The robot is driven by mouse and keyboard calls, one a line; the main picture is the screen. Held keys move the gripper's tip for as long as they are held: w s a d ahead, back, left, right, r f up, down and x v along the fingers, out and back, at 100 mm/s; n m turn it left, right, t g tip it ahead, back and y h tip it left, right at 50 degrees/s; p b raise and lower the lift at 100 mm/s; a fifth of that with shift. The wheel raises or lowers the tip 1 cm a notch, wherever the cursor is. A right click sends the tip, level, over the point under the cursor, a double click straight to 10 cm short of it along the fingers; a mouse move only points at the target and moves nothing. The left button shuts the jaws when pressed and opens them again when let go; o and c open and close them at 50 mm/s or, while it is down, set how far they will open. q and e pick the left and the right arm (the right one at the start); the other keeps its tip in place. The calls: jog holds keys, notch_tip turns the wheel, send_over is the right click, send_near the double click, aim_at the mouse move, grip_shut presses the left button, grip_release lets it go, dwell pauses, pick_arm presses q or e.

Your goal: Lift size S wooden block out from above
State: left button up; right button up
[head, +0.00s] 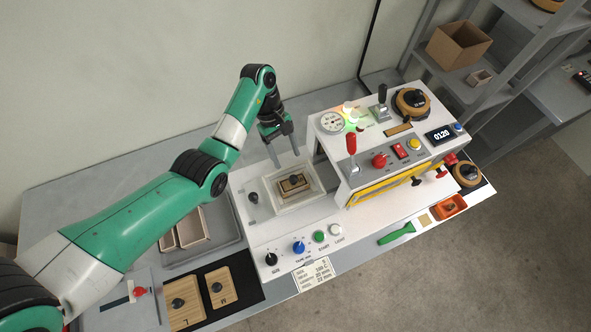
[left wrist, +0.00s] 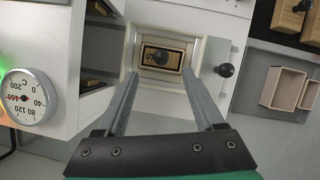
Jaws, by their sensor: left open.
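The size S wooden block (head: 292,184) sits in the square recess of the white machine, with a dark knob on its top. My left gripper (head: 282,158) is open and empty, above and behind the recess in the head view. In the left wrist view its two fingers (left wrist: 164,95) point toward the recess, with the block seen between and beyond their tips. My right gripper is not in view.
The white machine (head: 400,150) with dial, levers and buttons stands right of the recess. Blocks L (head: 186,312) and M (head: 222,294) lie on a black mat at front left. A grey tray (head: 228,247) with open boxes is left of the recess. A black knob (head: 252,197) stands beside it.

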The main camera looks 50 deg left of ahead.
aim_at(293, 178)
pick_arm(q)
jog(key=b+x, duration=0.1)
jog(key=x, duration=0.4)
jog(key=shift+b+x, duration=0.65)
jog(key=shift+x, duration=2)
grip_shut()
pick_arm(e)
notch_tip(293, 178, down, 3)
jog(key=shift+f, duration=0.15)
